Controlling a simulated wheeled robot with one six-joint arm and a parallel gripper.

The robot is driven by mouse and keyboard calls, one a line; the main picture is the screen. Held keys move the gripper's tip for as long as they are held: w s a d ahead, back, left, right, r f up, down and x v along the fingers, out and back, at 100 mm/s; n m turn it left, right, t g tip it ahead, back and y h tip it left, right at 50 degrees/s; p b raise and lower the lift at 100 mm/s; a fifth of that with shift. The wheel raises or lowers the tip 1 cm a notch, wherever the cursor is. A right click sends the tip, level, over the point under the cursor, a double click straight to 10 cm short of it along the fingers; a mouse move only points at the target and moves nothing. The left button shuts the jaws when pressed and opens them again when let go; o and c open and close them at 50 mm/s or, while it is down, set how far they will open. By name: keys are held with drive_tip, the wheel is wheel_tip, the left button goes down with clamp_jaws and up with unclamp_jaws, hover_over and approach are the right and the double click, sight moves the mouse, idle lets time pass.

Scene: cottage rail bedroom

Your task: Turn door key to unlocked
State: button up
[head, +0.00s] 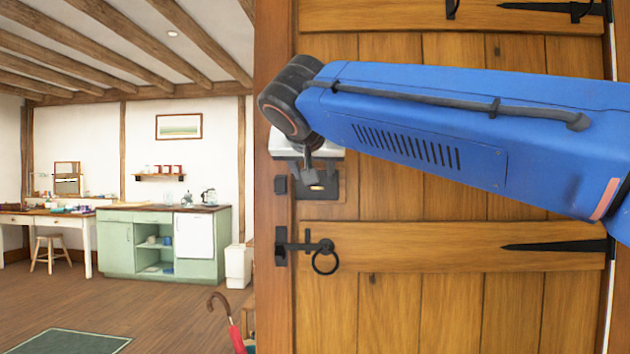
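A wooden plank door (453,311) fills the right half of the head view. A dark lock plate (331,188) sits near its left edge, with a small brass-coloured part (317,187) on it. My gripper (307,172) is at the top of this plate, below the pale wrist body of my blue arm. Its fingers are small and dark and partly hidden, so I cannot tell whether they are open or shut. I cannot make out the key clearly or tell which way it is turned.
A black ring latch (324,258) is on the door below the lock. An umbrella with a curved handle (236,336) stands left of the door frame. A green kitchen cabinet (120,250), a white bin (239,266) and a desk (80,220) are farther left.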

drive_tip(key=v, duration=0.8)
drive_tip(key=shift+s, duration=0.15)
drive_tip(key=shift+d, duration=0.1)
drive_tip(key=s+d+f+n+g+h, duration=0.1)
drive_tip(key=s+d+f+g, duration=0.1)
drive_tip(key=d+f, duration=0.95)
drive_tip(key=s+d+f+n+g, duration=0.1)
drive_tip(key=s+d+f+g, duration=0.15)
drive_tip(key=d+f, duration=0.85)
drive_tip(key=s+d+f+g, duration=0.1)
drive_tip(key=s+d+f, duration=0.2)
drive_tip(key=s+f, duration=0.3)
drive_tip(key=s+d+f+m+g+y, duration=0.1)
drive_tip(key=s+d+f, duration=0.3)
drive_tip(key=f, duration=1)
drive_tip(key=s+d+f+g, duration=0.2)
drive_tip(key=s+d+f, duration=0.1)
drive_tip(key=s+f, duration=0.4)
wheel_tip(320, 180, down, 3)
drive_tip(key=shift+s+d+f, duration=0.2)
drive_tip(key=shift+s, duration=0.2)
